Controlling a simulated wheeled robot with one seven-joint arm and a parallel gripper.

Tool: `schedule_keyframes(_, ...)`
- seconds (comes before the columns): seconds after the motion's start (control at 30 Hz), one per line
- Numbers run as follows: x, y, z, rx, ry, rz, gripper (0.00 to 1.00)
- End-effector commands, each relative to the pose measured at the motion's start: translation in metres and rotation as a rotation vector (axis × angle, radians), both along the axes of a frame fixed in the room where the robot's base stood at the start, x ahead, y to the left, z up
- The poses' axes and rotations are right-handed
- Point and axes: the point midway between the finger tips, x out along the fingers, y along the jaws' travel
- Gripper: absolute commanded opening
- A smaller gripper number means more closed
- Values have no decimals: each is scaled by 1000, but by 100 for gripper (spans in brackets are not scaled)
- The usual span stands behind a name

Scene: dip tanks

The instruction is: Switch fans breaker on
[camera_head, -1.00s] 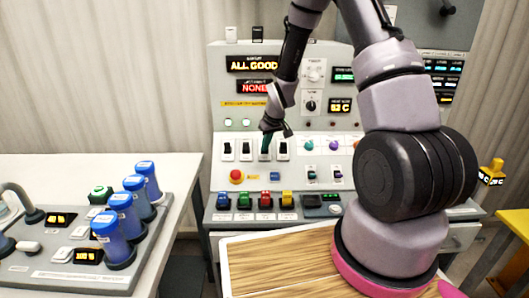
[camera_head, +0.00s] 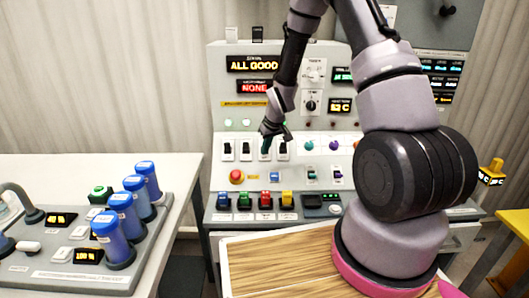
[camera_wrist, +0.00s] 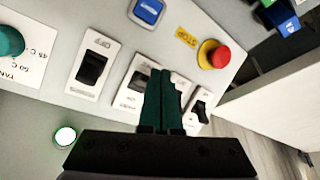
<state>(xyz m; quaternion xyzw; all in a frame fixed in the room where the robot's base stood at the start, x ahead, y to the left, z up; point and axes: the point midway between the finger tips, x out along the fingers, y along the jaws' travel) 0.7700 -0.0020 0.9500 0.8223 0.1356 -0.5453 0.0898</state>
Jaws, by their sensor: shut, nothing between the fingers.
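A row of black rocker breakers on white plates sits on the grey panel. In the head view, the leftmost breaker (camera_head: 228,151) and its neighbour (camera_head: 246,151) show clearly. My gripper (camera_head: 266,148) is in front of the right half of the row and partly hides the breakers there. In the wrist view, its green fingers (camera_wrist: 163,99) are together and empty, covering part of the middle breakers. One breaker (camera_wrist: 92,69) shows whole to their left, another (camera_wrist: 200,106) to their right. The labels are too small to tell which is the fans breaker. Contact cannot be told.
Below the row are a red emergency button (camera_head: 236,176) and a blue button (camera_head: 274,176). Coloured switches (camera_head: 265,199) line the lower ledge. A green lamp (camera_wrist: 65,136) is lit near the breakers. A side table (camera_head: 60,170) holds blue-capped cylinders.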

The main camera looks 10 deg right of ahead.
Motion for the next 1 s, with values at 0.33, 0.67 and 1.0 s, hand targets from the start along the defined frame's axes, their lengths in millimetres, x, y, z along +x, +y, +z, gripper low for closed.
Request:
schedule_keyframes(0.33,0,0,-11,0,0,0,0)
schedule_keyframes(0.67,0,0,-19,0,0,1,0)
schedule_keyframes(1.0,1,0,-18,0,0,0,0)
